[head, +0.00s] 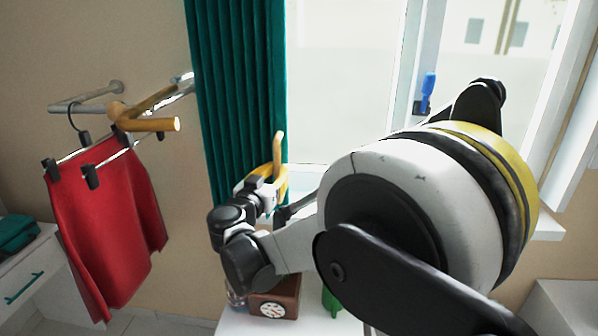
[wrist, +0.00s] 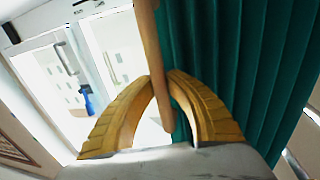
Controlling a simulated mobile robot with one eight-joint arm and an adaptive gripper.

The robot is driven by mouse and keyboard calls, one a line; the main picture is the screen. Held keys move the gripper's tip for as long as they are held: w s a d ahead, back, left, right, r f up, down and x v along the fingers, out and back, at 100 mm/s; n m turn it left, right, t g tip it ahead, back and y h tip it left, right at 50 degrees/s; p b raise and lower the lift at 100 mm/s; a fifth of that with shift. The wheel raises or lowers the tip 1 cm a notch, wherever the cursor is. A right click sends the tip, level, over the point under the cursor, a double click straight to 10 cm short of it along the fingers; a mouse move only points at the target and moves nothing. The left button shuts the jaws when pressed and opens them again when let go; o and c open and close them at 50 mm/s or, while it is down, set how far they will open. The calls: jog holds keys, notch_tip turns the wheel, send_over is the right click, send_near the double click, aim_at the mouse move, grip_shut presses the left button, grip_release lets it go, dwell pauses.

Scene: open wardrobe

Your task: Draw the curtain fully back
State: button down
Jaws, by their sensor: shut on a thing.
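The green pleated curtain (head: 235,80) hangs gathered in a narrow strip at the left side of the window (head: 345,80). The curtain also fills the right part of the wrist view (wrist: 240,60). My gripper (head: 272,178) is in front of the curtain's right edge. Its yellow fingers (wrist: 161,80) are closed around a wooden rod (wrist: 148,40), which hangs along that edge. The top of the rod (head: 278,148) shows above the fingers in the head view. The curtain's lower end is hidden behind my arm.
A red skirt (head: 105,220) hangs on a wall rail (head: 85,104) at left, near a wooden hanger (head: 150,124). A brown clock (head: 274,304) and a green object (head: 331,300) stand on a white surface below. A blue handle (head: 427,90) is on the window frame.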

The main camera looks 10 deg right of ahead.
jog(key=shift+w+a, duration=0.15)
jog(key=shift+a, duration=0.4)
jog(key=c, duration=1.6)
grip_release()
jog(key=shift+o, duration=1.2)
jog(key=shift+a, duration=0.2)
jog(key=shift+d, duration=0.1)
jog(key=v, duration=1.2)
